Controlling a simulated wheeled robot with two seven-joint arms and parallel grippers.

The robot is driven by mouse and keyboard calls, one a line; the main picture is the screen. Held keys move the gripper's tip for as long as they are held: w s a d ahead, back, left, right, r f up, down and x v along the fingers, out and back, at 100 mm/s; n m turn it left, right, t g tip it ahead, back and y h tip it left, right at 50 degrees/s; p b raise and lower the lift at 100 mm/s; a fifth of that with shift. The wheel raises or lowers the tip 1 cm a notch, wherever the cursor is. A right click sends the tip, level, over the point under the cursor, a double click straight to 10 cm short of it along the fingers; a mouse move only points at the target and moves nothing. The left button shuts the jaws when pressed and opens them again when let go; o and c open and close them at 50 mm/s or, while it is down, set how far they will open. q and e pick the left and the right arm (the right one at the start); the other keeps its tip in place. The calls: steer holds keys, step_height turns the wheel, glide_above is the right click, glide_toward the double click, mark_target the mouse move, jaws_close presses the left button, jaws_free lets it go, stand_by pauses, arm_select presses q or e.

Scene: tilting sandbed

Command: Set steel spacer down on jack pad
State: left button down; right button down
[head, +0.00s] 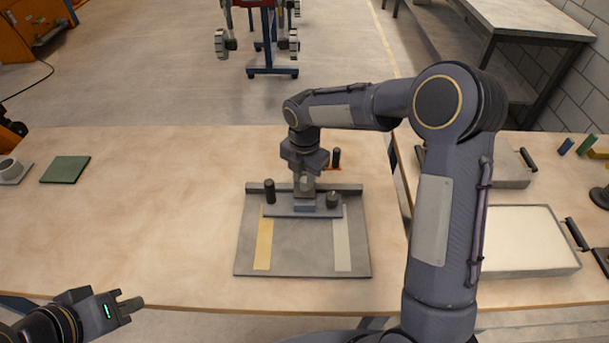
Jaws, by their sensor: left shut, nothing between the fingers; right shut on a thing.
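My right gripper (305,186) points down over the back part of a grey board and is shut on a small grey block, the steel spacer (304,203). The fingers hide much of the spacer. Below it is a flat blue-grey plate (279,211), which seems to be the jack pad. I cannot tell whether the spacer touches the plate or hangs just above it. My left gripper (131,306) is shut and empty at the table's front edge, lower left, well away from the board.
The grey board (305,262) carries a yellow strip (264,245) and a pale strip (341,246). Dark posts (270,191) and (333,201) flank the spacer. A green mat (65,169) lies far left. A pale-filled tray (525,240) stands right. The table's left middle is clear.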

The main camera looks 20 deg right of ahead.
steer(key=shift+f, duration=0.2)
stand_by(0.3)
steer(key=c, duration=0.7)
jaws_free()
steer(key=shift+o, duration=0.2)
steer(key=shift+r, duration=0.15)
step_height(320, 180, up, 8)
steer(key=p, duration=0.6)
